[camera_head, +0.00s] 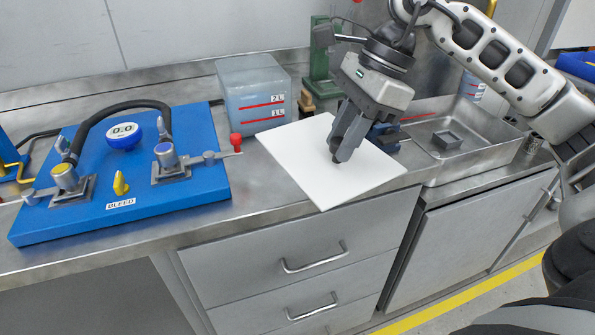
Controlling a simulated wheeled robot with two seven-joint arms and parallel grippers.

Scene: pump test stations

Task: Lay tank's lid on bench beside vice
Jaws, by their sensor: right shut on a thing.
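The tank's lid (310,170) is a flat white square plate in the middle of the head view. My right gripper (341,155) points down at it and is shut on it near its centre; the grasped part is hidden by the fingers. The lid's near corner shows in front of the bench's (240,197) front edge; I cannot tell whether it touches the bench. The tank (250,92), a translucent box with red 1 L and 2 L lines, stands behind the lid, uncovered. A blue object (384,136), probably the vice, is partly hidden behind my right gripper. My left gripper is not in view.
A blue pump panel (125,215) with a gauge, a hose and a red-knobbed lever (236,140) stands left of the lid. A metal sink (455,140) with a small square grey part (446,140) is at right. A green stand (321,60) stands at the back.

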